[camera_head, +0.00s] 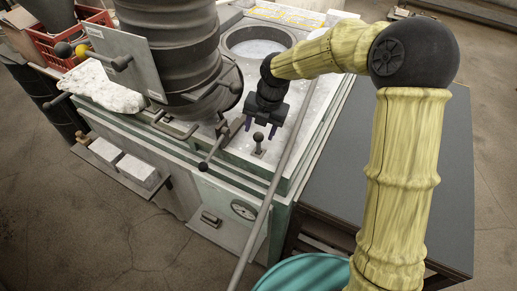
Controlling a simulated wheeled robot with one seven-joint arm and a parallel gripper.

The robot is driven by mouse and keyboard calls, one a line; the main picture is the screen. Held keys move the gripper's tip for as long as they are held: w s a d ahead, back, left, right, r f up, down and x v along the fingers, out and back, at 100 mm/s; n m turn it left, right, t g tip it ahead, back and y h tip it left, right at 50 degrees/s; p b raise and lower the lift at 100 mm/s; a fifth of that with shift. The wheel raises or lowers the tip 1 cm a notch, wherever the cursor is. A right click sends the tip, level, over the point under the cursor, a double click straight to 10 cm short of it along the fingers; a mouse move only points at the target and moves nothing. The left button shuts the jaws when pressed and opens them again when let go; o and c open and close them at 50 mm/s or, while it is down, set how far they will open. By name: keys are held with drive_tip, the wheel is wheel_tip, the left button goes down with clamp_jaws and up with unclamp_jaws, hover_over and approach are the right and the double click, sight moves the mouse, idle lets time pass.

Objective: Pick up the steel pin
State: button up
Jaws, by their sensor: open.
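A small upright pin with a dark round head (259,138) stands on the pale top of the green machine, near its front edge; it looks like the steel pin. My gripper (260,128) points down just above and behind the pin in the picture. Its two fingers are apart, one to each side of the pin's head, with nothing visible between them. I cannot tell how high the fingertips are above the pin or whether they touch it.
A large dark ribbed ladle vessel (177,35) with levers stands left of my gripper. A long grey rod (270,195) slants past on the right. A round opening (257,46) lies behind. A dark table (330,185) and teal round object (300,274) are right and front.

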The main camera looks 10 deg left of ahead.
sight(259, 134)
drive_tip(key=f, duration=0.1)
drive_tip(key=f+p, duration=0.1)
drive_tip(key=f, duration=0.2)
drive_tip(key=shift+a, duration=0.3)
clamp_jaws()
